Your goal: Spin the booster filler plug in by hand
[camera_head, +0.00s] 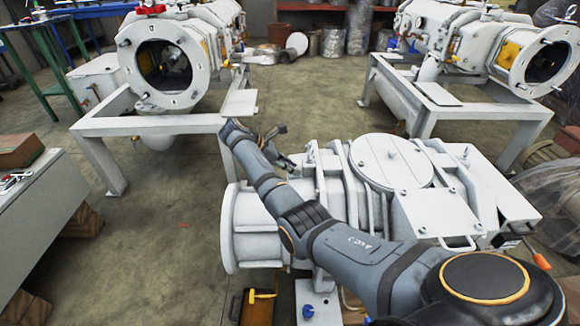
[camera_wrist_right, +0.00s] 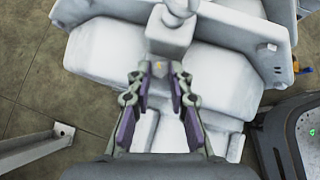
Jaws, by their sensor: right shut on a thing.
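My right gripper (camera_head: 285,152) is at the machine's far left side, small and partly hidden in the head view. My left gripper is not in view.
Two more white pump machines stand on grey steel frames (camera_head: 165,122) at the back left and back right. A grey bench (camera_head: 45,205) is at the left edge. A bare patch of floor (camera_head: 150,250) lies between bench and booster.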

